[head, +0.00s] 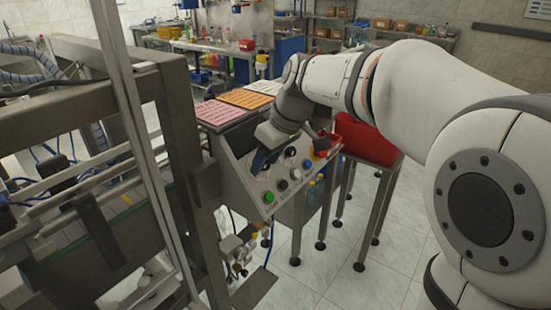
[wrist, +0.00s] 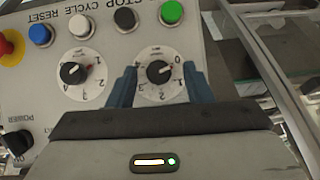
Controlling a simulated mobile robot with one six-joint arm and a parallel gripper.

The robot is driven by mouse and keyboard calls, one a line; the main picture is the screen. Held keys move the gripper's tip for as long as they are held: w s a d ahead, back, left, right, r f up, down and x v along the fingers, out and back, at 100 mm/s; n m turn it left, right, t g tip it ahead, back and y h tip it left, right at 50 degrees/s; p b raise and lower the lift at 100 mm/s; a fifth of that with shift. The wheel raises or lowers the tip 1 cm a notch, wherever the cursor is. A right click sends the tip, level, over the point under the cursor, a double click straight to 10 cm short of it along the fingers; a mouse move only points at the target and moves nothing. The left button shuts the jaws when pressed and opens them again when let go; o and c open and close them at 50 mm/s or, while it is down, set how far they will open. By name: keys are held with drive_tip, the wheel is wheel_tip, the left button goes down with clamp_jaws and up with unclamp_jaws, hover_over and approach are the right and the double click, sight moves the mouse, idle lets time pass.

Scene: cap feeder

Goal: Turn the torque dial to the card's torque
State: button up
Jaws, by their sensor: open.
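In the wrist view, one dial (wrist: 158,73) has a black knob on a white numbered disc. Its white mark points to the upper right, close to the 0. My gripper (wrist: 160,88) is open, with one blue finger on each side of this dial; I cannot tell whether they touch the knob. A second numbered dial (wrist: 80,73) lies left of the fingers. No torque label is readable on either. In the head view, my gripper (head: 262,162) is at the sloped panel (head: 240,178).
Along the panel edge are green (wrist: 171,12), black (wrist: 125,19), white (wrist: 80,26) and blue (wrist: 40,35) buttons. A red emergency knob (wrist: 10,46) and black power knob (wrist: 17,142) sit left. A red bin (head: 366,138) stands right of the panel; a metal frame (head: 180,130) stands left.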

drive_tip(key=v, duration=0.7)
drive_tip(key=shift+r, duration=0.3)
drive_tip(key=shift+d, duration=0.1)
